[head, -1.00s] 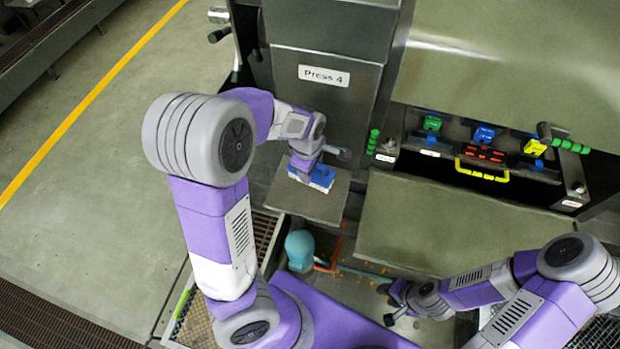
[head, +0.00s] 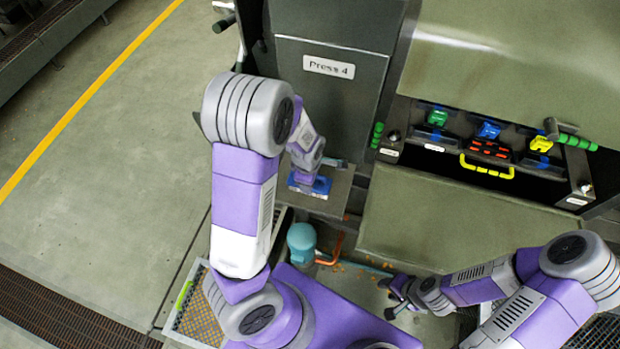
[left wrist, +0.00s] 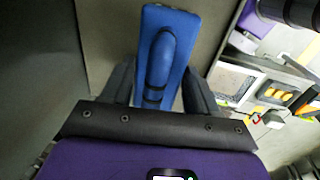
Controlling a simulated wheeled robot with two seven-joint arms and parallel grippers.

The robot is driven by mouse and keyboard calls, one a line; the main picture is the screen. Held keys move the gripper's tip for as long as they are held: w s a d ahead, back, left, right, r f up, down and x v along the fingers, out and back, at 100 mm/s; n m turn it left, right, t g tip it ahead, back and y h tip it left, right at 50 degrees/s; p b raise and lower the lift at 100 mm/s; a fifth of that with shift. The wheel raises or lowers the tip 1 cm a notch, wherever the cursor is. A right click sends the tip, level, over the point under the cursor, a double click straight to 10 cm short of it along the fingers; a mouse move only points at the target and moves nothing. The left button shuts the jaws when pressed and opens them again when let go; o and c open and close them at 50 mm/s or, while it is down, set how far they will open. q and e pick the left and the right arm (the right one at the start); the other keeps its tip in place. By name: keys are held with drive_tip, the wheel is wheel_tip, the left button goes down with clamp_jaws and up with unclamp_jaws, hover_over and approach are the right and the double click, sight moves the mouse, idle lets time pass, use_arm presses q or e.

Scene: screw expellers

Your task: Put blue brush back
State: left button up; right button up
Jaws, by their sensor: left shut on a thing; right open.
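The blue brush (head: 319,187) is in my left gripper (head: 306,178), at the small grey shelf (head: 326,207) below the Press 4 door. In the left wrist view the brush (left wrist: 168,45) has a long blue back with a raised handle, and the left gripper's fingers (left wrist: 160,88) close on either side of the handle. I cannot tell whether the brush touches the shelf. My right gripper (head: 391,301) is open and empty, low in front of the large grey panel.
A recess on the press holds green (head: 438,117), blue (head: 489,130) and yellow (head: 541,144) pieces behind a dark tray with a yellow handle (head: 485,172). A teal motor (head: 301,239) and orange pipe (head: 331,255) lie below the shelf. Floor at left is clear.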

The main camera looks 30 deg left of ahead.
use_arm(q)
drive_tip(key=shift+f, duration=0.2)
drive_tip(key=o, duration=1.2)
drive_tip(key=shift+r, duration=0.15)
drive_tip(key=shift+r, duration=0.3)
wheel_tip(320, 180, up, 11)
drive_tip(key=s+p, duration=0.1)
drive_tip(key=p, duration=0.2)
drive_tip(key=shift+s+d+r, duration=0.2)
drive_tip(key=shift+s, duration=0.2)
